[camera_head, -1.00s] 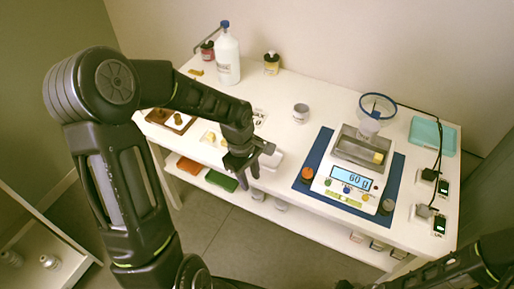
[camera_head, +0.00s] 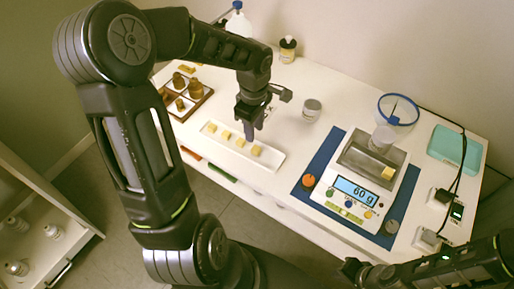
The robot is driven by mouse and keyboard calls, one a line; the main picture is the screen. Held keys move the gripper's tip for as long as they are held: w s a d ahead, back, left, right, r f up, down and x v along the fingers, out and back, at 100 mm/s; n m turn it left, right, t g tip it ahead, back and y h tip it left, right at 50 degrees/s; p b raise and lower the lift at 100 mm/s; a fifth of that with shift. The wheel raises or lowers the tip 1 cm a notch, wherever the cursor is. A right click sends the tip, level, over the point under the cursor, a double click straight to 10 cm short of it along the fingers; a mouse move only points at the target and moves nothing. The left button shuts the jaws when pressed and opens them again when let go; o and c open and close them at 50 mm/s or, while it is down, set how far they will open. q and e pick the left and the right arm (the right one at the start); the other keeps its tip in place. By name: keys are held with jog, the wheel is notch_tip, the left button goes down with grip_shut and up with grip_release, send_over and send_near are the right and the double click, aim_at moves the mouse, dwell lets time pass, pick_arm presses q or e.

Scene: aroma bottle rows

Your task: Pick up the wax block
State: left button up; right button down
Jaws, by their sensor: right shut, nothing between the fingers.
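Several small yellow wax blocks (camera_head: 226,134) sit in a row on a long white tray (camera_head: 272,161). My right gripper (camera_head: 352,268) is low at the bottom edge, shut and empty, away from the blocks.
A wooden box of brown bottles (camera_head: 186,91) stands left of the tray. A grey jar (camera_head: 311,109) stands right of my left gripper. A clear beaker (camera_head: 383,137) is on the scale, with a blue-rimmed bowl (camera_head: 398,110) behind. Cables run at the right.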

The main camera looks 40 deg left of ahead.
aim_at(253, 147)
pick_arm(q)
jog(key=shift+f, duration=1.2)
jog(key=shift+f, duration=0.1)
notch_tip(253, 147, down, 5)
jog(key=shift+s+a+f+p, duration=0.1)
jog(key=shift+p, duration=0.55)
jog(key=shift+c, duration=0.5)
grip_shut()
